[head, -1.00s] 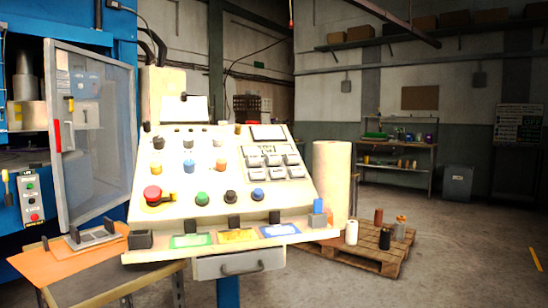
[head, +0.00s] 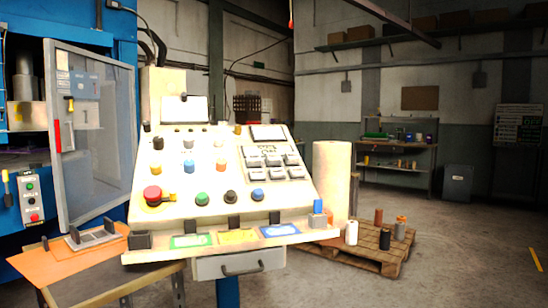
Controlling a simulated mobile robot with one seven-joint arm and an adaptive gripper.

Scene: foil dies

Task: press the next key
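The control panel (head: 140,215) is a sloped cream console in the middle of the head view. A block of grey keys (head: 272,161) in rows sits on its upper right, below a small pale display (head: 268,132). The key markings are too small to read. Along the lower panel are a red mushroom button (head: 152,193), a green button (head: 202,198), a black button (head: 230,196) and a blue button (head: 257,194). Several knobs, including an orange one (head: 221,164), sit above them. My gripper is not in view, and nothing covers the keys.
Green (head: 190,241), yellow (head: 238,236) and blue cards (head: 280,230) lie on the console's front ledge. A pale roll (head: 331,185) and a pallet (head: 372,250) stand right. Floor farther right is clear.

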